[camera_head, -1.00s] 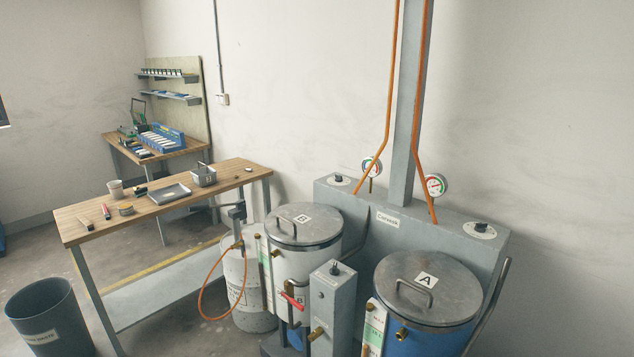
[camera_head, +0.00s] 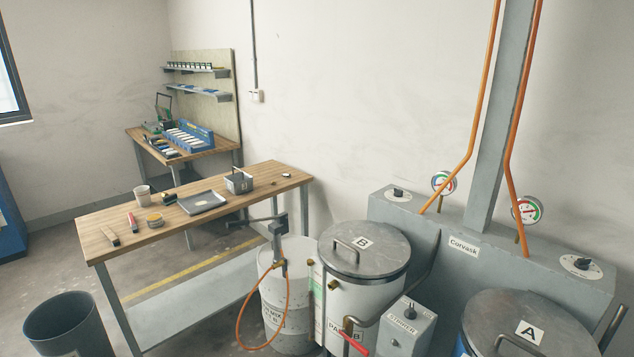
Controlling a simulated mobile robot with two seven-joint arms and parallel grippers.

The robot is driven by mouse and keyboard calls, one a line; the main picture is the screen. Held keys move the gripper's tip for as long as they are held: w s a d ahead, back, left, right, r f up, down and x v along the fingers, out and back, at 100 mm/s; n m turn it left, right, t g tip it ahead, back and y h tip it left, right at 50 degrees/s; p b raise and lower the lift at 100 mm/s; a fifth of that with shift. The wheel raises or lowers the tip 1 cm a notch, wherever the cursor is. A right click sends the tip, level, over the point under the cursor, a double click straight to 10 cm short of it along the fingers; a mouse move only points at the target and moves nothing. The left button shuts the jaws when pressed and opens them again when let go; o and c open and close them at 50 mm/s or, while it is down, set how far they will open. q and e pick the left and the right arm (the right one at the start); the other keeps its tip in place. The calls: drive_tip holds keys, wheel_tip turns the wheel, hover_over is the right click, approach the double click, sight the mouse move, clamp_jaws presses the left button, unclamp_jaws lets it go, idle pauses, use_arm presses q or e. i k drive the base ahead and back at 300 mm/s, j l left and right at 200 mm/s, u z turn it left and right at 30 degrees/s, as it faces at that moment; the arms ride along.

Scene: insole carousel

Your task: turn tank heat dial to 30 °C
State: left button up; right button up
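The scale marks on both are too small to read. A smaller black knob (camera_head: 410,311) tops the grey box marked "STIRRER" between the tanks. Neither of my grippers is in view.
Two round gauges (camera_head: 444,183) (camera_head: 527,209) stand on the housing near a grey post (camera_head: 497,120) with orange hoses. A wooden workbench (camera_head: 245,204) with tools and trays is left of tank B. A white drum (camera_head: 288,310) and a bin (camera_head: 70,325) stand on the floor.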

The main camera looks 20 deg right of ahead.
sight(398, 192)
drive_tip(key=i+j+u, duration=0.15)
drive_tip(key=i, duration=0.55)
drive_tip(key=i+j+u, duration=0.15)
drive_tip(key=i, duration=0.6)
